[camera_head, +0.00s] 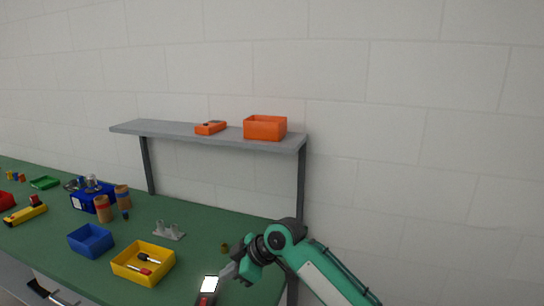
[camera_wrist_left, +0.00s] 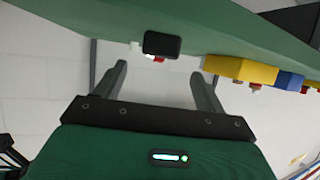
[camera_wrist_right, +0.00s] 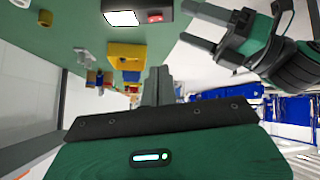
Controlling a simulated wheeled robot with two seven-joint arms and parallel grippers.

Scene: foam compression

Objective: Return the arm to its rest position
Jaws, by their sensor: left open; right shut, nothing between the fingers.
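My right arm comes in from the lower right in the head view. Its gripper (camera_head: 228,271) is near the table's right end, beside a dark device with a white screen (camera_head: 209,283). In the right wrist view my right gripper (camera_wrist_right: 158,82) has its fingers together with nothing between them. My left gripper (camera_wrist_left: 160,70) is open and empty in the left wrist view, with the table edge beyond its fingers. A green and black gripper with spread fingers, my left one, also shows in the right wrist view (camera_wrist_right: 189,22), close to the device.
The green table (camera_head: 207,225) holds a yellow bin (camera_head: 126,272) with screwdrivers, a blue bin (camera_head: 91,240) and several small items. A grey shelf (camera_head: 170,130) stands behind, carrying an orange bin (camera_head: 265,128) and an orange device (camera_head: 210,128). Right of the shelf is bare wall.

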